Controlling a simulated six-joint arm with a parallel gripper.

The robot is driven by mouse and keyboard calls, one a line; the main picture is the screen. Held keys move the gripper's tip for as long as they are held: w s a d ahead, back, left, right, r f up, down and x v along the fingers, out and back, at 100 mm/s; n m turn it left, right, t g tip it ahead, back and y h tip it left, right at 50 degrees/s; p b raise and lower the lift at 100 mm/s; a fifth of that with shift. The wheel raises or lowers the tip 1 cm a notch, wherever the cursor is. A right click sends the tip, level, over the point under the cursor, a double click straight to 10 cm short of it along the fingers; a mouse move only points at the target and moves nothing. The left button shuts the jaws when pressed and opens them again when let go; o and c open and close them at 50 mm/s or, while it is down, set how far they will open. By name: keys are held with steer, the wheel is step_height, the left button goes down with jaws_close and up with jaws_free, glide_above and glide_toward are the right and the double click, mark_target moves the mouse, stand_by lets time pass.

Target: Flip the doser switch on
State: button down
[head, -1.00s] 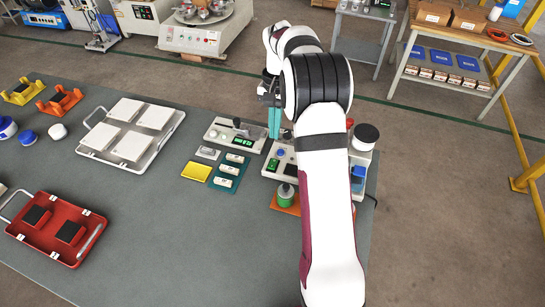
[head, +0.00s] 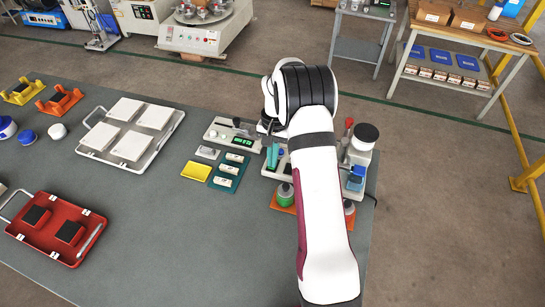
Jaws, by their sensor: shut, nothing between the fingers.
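A pale control box (head: 222,132) with a green display stands left of my arm. A second pale unit (head: 268,171) sits right of it, partly hidden by my gripper and arm. A white device with a black round top (head: 366,133), a red-tipped lever (head: 349,124) and a blue part stands right of my arm. I cannot tell which of these is the doser, and its switch is not clearly visible. My gripper (head: 273,157), with teal fingers, points down over the second unit, shut and empty. I cannot tell whether it touches the unit.
A teal mat with white pieces (head: 229,170) and a yellow block (head: 196,171) lie left of the second unit. Green-topped jars (head: 284,194) stand on an orange base in front. A white tray of tiles (head: 92,149) and a red tray (head: 84,255) are further left.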

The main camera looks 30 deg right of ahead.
steer(key=shift+s+a+f, duration=0.1)
steer(key=shift+f, duration=0.1)
steer(key=shift+w+d+r, duration=0.1)
steer(key=shift+w+d, duration=0.5)
step_height(320, 180, up, 14)
steer(key=w+d, duration=0.1)
steer(key=shift+w+d, duration=0.15)
steer(key=shift+d, duration=0.05)
stand_by(0.4)
